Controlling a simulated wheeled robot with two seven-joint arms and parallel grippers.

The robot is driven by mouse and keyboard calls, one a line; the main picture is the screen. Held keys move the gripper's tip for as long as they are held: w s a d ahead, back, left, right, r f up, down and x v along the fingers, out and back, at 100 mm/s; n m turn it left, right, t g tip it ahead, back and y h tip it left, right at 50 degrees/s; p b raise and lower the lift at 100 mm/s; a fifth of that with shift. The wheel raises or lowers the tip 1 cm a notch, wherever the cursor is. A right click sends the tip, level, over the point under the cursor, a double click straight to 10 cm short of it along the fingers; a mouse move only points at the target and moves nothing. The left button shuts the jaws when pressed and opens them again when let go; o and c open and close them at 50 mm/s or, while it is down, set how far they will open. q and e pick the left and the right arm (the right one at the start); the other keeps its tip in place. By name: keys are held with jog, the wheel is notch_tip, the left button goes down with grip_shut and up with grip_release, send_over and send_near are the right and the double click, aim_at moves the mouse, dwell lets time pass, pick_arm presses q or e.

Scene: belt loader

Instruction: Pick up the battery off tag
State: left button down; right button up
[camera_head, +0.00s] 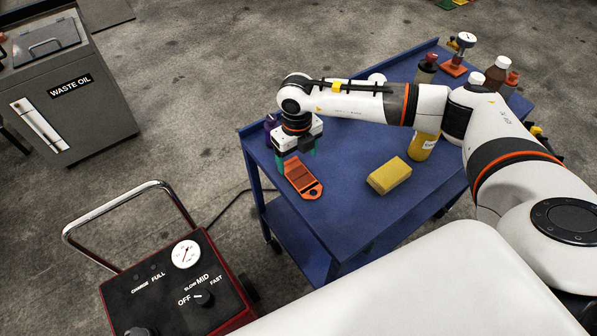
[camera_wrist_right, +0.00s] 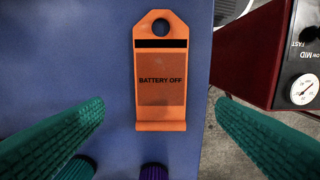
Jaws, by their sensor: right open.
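The battery off tag (camera_head: 302,178) is an orange plate with a hole at one end. It lies flat on the blue cart's top near its left edge. In the right wrist view the tag (camera_wrist_right: 161,75) shows whole, with "BATTERY OFF" in dark letters and a raised lip at its lower end. My right gripper (camera_head: 296,160) points down above the tag's far end in the head view. Its green fingers (camera_wrist_right: 155,135) are wide apart, one on each side of the tag and clear of it. Nothing is between them in a grip. My left gripper is not in view.
The blue cart (camera_head: 345,215) also bears a yellow block (camera_head: 389,175), a yellow bottle (camera_head: 422,146) and several bottles at the far right. A purple object (camera_head: 271,124) stands beside my right gripper. A red battery charger (camera_head: 178,290) is at the lower left.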

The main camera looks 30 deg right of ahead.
aim_at(297, 173)
notch_tip(297, 173, down, 4)
jog(key=shift+s+r+p, duration=0.1)
jog(key=shift+r+p, duration=0.05)
jog(key=shift+p, duration=0.7)
jog(key=shift+f, duration=0.6)
jog(key=c, duration=1.1)
